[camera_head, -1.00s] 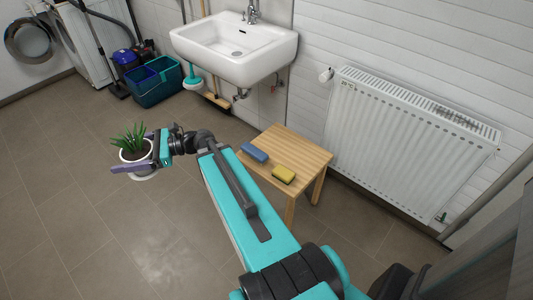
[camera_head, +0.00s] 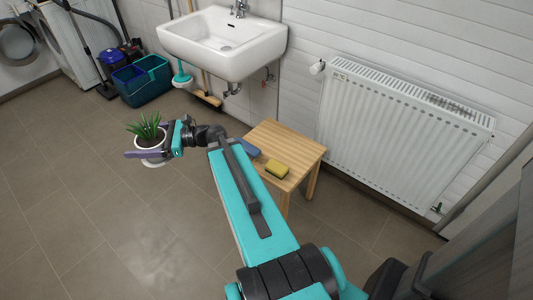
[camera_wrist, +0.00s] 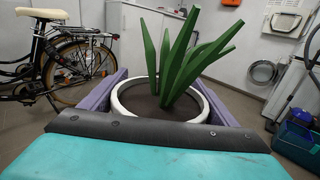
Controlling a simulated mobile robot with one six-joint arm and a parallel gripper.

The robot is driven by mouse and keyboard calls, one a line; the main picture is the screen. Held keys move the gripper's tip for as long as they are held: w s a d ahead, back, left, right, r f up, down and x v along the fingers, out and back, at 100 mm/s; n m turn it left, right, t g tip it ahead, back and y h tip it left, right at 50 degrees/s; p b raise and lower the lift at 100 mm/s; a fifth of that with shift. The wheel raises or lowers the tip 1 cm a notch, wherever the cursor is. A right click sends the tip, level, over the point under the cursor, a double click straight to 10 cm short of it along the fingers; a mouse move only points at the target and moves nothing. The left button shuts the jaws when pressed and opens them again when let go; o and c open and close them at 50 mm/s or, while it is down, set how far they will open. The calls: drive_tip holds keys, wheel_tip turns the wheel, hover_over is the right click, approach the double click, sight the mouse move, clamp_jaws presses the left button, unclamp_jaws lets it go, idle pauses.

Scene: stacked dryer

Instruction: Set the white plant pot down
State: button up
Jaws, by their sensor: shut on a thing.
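The white plant pot (camera_head: 152,161) holds dark soil and a spiky green plant (camera_head: 147,126). My gripper (camera_head: 147,154) is shut on the pot, with a purple finger along its side, and holds it upright with the floor showing below it. In the wrist view the pot's white rim (camera_wrist: 119,103) sits between the two purple fingers. The lower part of the pot is hidden there by my gripper's body.
A sink (camera_head: 225,42), radiator (camera_head: 390,130) and teal bucket (camera_head: 142,82) line the wall. A bicycle (camera_wrist: 60,60) shows behind. The tiled floor at left is clear.

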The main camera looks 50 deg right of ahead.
drive_tip(key=s+d+f+m+t+h+b, duration=0.2)
drive_tip(key=s+d+f+h+b, duration=0.15)
drive_tip(key=d, duration=0.75)
drive_tip(key=s+d+f+m+t+h+b, duration=0.1)
drive_tip(key=s+d+f+m+h+b, duration=0.3)
drive_tip(key=d, duration=0.6)
drive_tip(key=s+d+f+m+t+h+b, duration=0.15)
drive_tip(key=d+f+b, duration=0.3)
drive_tip(key=d, duration=0.65)
drive_tip(key=s+d+f+m+h+b, duration=0.3)
drive_tip(key=s+d+f+h+b, duration=0.1)
drive_tip(key=s+d, duration=0.7)
drive_tip(key=s+d+f+m+h+b, duration=0.3)
drive_tip(key=s+d+f+h, duration=0.3)
drive_tip(key=s+d, duration=0.5)
drive_tip(key=shift+s+f+g+h+b, duration=0.3)
drive_tip(key=shift+f+g+b, duration=0.15)
drive_tip(key=shift+b, duration=0.35)
drive_tip(key=shift+d, duration=0.15)
drive_tip(key=f+b+x, duration=0.1)
drive_tip(key=b+x, duration=0.1)
drive_tip(key=x, duration=1.4)
drive_tip(key=shift+f+b, duration=0.25)
drive_tip(key=shift+b, duration=0.1)
